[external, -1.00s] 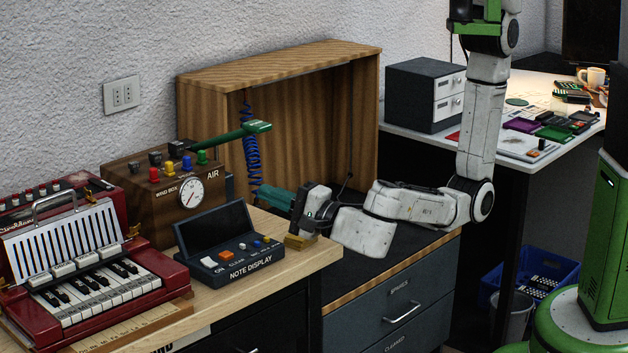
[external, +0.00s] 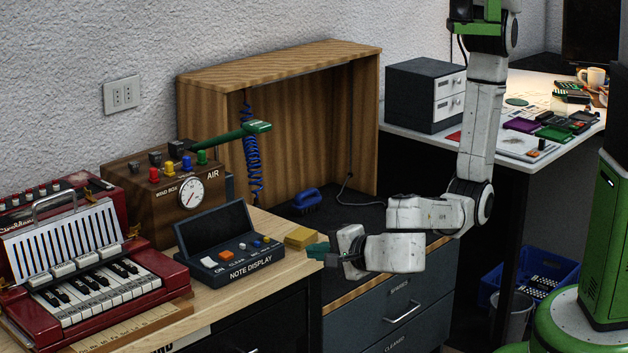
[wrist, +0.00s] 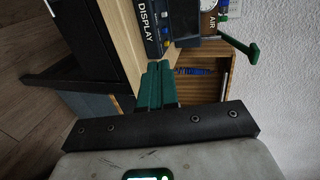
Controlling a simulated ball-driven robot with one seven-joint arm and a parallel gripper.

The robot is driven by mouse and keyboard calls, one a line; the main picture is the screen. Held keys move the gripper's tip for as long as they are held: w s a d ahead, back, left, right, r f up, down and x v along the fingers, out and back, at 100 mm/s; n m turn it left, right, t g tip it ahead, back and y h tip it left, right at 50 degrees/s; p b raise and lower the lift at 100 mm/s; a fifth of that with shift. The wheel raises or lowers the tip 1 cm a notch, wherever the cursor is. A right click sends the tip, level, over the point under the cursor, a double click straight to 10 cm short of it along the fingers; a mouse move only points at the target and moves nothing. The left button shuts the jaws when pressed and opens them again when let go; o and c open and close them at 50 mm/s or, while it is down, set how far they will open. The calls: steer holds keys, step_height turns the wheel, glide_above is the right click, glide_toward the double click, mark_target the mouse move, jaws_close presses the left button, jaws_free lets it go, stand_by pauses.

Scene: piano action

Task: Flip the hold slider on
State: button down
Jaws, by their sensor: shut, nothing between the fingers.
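The note display (external: 222,250) is a dark box with a raised lid, standing on the wooden bench. Its sloped panel carries a white key (external: 208,262), an orange key (external: 226,255) and several small knobs. The lettering is too small to tell which control is the hold slider. My gripper (external: 311,249) has green fingers, shut and empty, at the right end of the bench, to the right of the note display and apart from it. In the wrist view the shut fingers (wrist: 160,64) point toward the bench, with part of the note display (wrist: 152,28) beyond them.
The wind box (external: 165,205) with a gauge and a green lever stands behind the note display. A red accordion (external: 90,260) is at left. A blue-handled brush (external: 307,199) lies on the dark top.

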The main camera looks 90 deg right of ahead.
mark_target(264, 249)
steer(key=x, duration=1.2)
steer(key=shift+w+d+r+p, duration=0.2)
steer(key=shift+d+r+p, duration=0.05)
steer(key=shift+p, duration=0.15)
steer(key=shift+w+d, duration=0.45)
steer(key=shift+w+d+r+p, duration=0.15)
steer(key=shift+w+d+p, duration=0.3)
steer(key=shift+p, duration=0.2)
steer(key=shift+w+d, duration=0.25)
steer(key=f+p+v, duration=0.1)
steer(key=v, duration=1.2)
steer(key=shift+s+a, duration=0.4)
